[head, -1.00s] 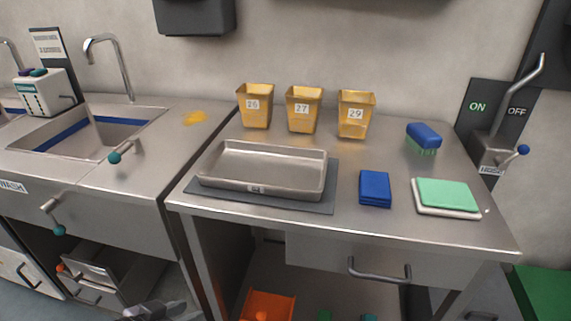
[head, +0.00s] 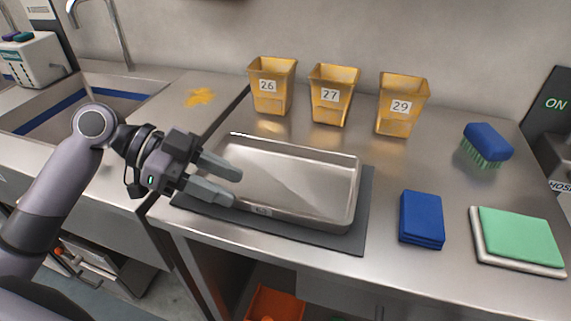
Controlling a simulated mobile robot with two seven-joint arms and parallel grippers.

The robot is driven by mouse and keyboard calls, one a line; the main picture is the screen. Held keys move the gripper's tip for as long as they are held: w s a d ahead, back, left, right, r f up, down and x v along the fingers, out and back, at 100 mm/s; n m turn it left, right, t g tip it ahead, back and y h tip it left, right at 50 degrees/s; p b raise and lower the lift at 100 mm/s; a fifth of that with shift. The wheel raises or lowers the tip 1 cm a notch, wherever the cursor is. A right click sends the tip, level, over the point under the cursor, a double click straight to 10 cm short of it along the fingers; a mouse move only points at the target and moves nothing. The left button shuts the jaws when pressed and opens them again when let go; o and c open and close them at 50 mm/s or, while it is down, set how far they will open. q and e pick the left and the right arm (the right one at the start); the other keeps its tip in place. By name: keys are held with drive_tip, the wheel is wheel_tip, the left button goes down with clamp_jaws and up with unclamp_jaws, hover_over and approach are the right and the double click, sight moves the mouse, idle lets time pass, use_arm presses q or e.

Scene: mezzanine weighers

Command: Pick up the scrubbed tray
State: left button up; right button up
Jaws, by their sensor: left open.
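The metal tray (head: 300,178) is shallow, rectangular and looks empty. It lies flat on a dark grey mat (head: 356,236) on the steel table, with a small label on its front wall. My left gripper (head: 238,186) is open, its two fingers pointing right. In the picture the fingers overlap the tray's left end and hide part of its rim and left front corner. I cannot tell whether they touch it. Nothing is between the fingers. My right gripper is not in view.
Yellow bins numbered 26 (head: 271,88), 27 (head: 331,97) and 29 (head: 400,107) stand behind the tray. To its right are folded blue cloths (head: 421,218), a blue brush (head: 486,144) and a green cloth (head: 518,236) on a white slab. A sink (head: 60,128) is at left.

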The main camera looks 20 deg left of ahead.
sight(261, 203)
use_arm(q)
drive_tip(key=x, duration=0.4)
drive_tip(key=p+x, duration=0.1)
drive_tip(key=x, duration=0.1)
drive_tip(key=shift+s+r, duration=0.1)
drive_tip(key=shift+s, duration=0.2)
drive_tip(key=shift+w+d+f, duration=0.15)
drive_tip(key=shift+d+f, duration=0.2)
drive_tip(key=shift+d, duration=0.2)
clamp_jaws()
drive_tip(key=shift+a, duration=0.1)
idle(0.5)
drive_tip(key=shift+w+r, duration=0.1)
drive_tip(key=shift+r, duration=0.05)
